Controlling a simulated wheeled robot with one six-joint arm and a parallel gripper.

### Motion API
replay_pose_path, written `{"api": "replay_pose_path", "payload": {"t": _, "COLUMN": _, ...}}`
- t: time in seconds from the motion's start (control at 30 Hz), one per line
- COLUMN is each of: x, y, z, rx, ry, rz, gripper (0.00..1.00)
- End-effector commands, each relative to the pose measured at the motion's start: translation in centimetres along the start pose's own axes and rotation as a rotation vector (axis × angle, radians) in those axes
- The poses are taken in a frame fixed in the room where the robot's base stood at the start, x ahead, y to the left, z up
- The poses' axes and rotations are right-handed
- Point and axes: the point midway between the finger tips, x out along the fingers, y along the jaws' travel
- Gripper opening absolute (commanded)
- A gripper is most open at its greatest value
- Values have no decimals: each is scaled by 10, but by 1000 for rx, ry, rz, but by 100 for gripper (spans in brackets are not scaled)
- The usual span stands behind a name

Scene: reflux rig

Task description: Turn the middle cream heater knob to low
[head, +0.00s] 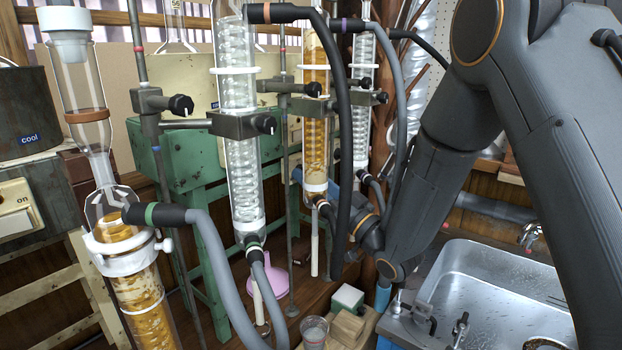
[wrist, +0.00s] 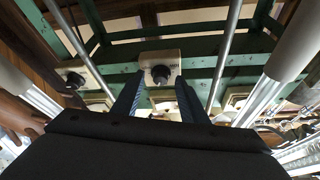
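In the wrist view, a cream heater box (wrist: 147,58) with a dark round knob (wrist: 160,74) is fixed to a green frame, near the picture's middle. My gripper (wrist: 159,80) is open, with one dark blue finger on each side of the knob's line. Gaps show between the knob and both fingers, and I see no contact. The knob's setting and any low mark are too small to read. Another cream box (wrist: 76,68) with a dark knob is at the left. In the head view my gripper is mostly hidden behind the glassware and hoses.
Metal rods (wrist: 226,50) and glass tubes (wrist: 262,98) flank my gripper. In the head view, coiled glass condensers (head: 238,90), grey hoses (head: 215,260) and clamps (head: 240,124) crowd the space before the green frame (head: 180,135). A steel sink (head: 490,285) is at the right.

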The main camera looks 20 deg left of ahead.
Motion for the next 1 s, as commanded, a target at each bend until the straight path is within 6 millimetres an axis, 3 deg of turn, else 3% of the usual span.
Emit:
{"api": "replay_pose_path", "payload": {"t": 0.13, "x": 0, "y": 0, "z": 0, "rx": 0, "ry": 0, "rz": 0, "gripper": 36}}
{"api": "replay_pose_path", "payload": {"t": 0.37, "x": 0, "y": 0, "z": 0, "rx": 0, "ry": 0, "rz": 0, "gripper": 0}}
{"api": "replay_pose_path", "payload": {"t": 0.57, "x": 0, "y": 2, "z": 1, "rx": -32, "ry": 0, "rz": -13, "gripper": 0}}
{"api": "replay_pose_path", "payload": {"t": 1.0, "x": 0, "y": 6, "z": 1, "rx": -336, "ry": 0, "rz": -138, "gripper": 0}}
